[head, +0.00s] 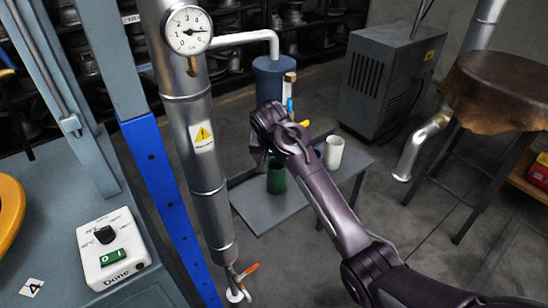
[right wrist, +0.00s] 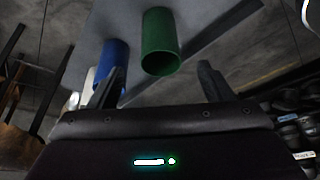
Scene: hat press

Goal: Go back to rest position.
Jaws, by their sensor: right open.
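My right gripper (head: 264,160) reaches over a small grey side table (head: 265,213) in the head view, and my arm partly hides it. In the right wrist view its two fingers (right wrist: 157,82) are spread apart with nothing held between them. A green cup (head: 277,180) stands on the table just below the gripper, and it also shows ahead of the fingers in the right wrist view (right wrist: 160,45). A blue cup (right wrist: 113,58) is beside it, near one finger. A white cup (head: 334,153) stands to the right. My left gripper is out of view.
A metal pipe with a gauge (head: 188,30) and a blue post (head: 165,190) stand left of the arm. A white control box (head: 112,250) marked "Done" sits on the left bench. A grey cabinet (head: 385,75) and a leather-topped stool (head: 500,90) stand right.

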